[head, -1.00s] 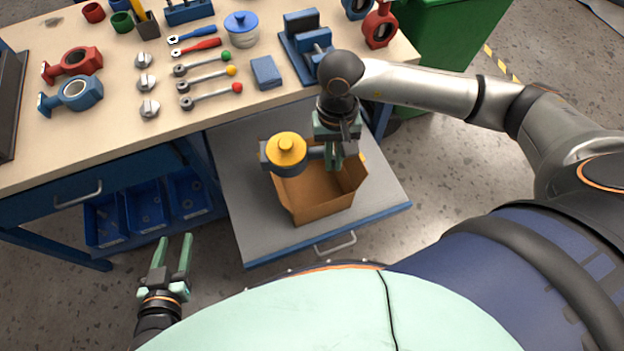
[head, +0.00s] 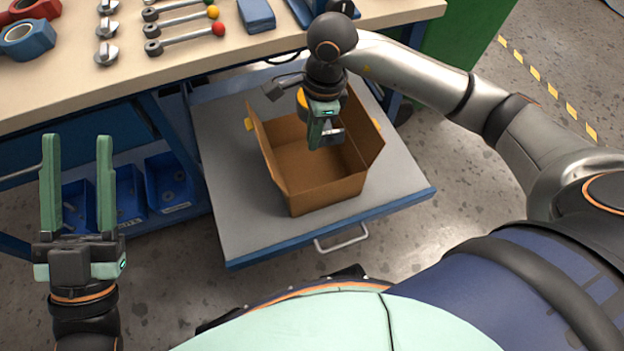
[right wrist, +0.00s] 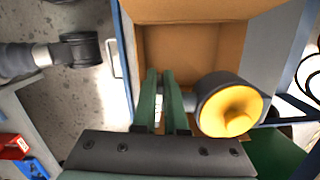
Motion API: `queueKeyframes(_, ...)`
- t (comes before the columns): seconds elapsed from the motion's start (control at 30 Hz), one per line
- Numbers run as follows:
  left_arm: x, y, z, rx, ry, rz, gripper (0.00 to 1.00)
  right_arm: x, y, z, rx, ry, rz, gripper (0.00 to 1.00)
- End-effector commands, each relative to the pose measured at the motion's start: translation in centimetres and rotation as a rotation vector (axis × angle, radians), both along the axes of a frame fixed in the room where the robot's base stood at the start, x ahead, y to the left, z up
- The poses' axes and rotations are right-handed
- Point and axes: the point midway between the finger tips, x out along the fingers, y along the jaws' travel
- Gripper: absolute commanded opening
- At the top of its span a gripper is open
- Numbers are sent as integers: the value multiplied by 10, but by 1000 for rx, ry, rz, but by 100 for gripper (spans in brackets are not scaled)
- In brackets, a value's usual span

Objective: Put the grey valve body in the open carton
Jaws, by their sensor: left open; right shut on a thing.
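The grey valve body (right wrist: 219,81) has a round grey ring with a yellow cap (right wrist: 229,110). In the right wrist view it sits just right of my right fingers (right wrist: 165,78), which are shut on its stem. In the head view my right gripper (head: 324,136) hangs over the open carton (head: 328,193), and hides most of the valve body; a bit of yellow cap shows behind it. The brown carton stands with its flaps up, and its visible floor is bare. My left gripper (head: 78,142) is open and empty, well left of the carton.
The carton stands on a grey pull-out shelf (head: 237,205) with a blue edge. The workbench (head: 190,60) above holds valves, handles and a blue block (head: 256,15). Blue bins (head: 168,184) sit below it at left. A green bin (head: 447,55) stands at right.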

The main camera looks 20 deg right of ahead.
Motion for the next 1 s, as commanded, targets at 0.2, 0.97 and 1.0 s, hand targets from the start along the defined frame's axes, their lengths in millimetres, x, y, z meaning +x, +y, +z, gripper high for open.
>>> queueKeyframes(0.2,-25,-4,7,-5,-154,-35,50,9,2,-21,2,-7,-195,0)
queueKeyframes(0.97,-31,-9,-30,-39,-165,-84,50,10,3,-146,0,-3,-262,0)
queueKeyframes(1.0,-31,-9,-31,-39,-163,-85,50,10,3,-148,0,-4,-262,0)
